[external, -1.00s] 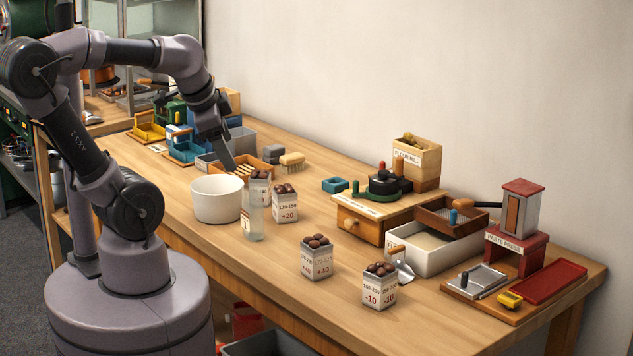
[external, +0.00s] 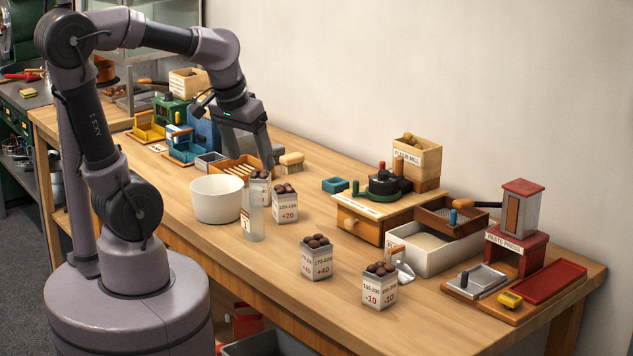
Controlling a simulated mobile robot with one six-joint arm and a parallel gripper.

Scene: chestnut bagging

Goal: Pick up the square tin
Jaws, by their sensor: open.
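No single item is clearly the square tin. A small grey squarish block (external: 279,152) shows just right of my fingers, partly hidden by them; it may be the tin. My gripper (external: 263,158) is open and points down beside it, behind the slatted wooden tray; I cannot tell whether it touches the block. Several square grey-white boxes filled with chestnuts also stand on the table: one marked +20 (external: 285,207), one marked +40 (external: 316,260), one marked -10 (external: 379,290), and one partly hidden behind the glass bottle (external: 261,184).
A white bowl (external: 217,203) and the glass bottle (external: 252,221) stand in front of my gripper. A brush (external: 291,161) lies just right of it. The slatted tray (external: 228,171) is close on the left. Clear wood lies between the brush and the blue square piece (external: 335,185).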

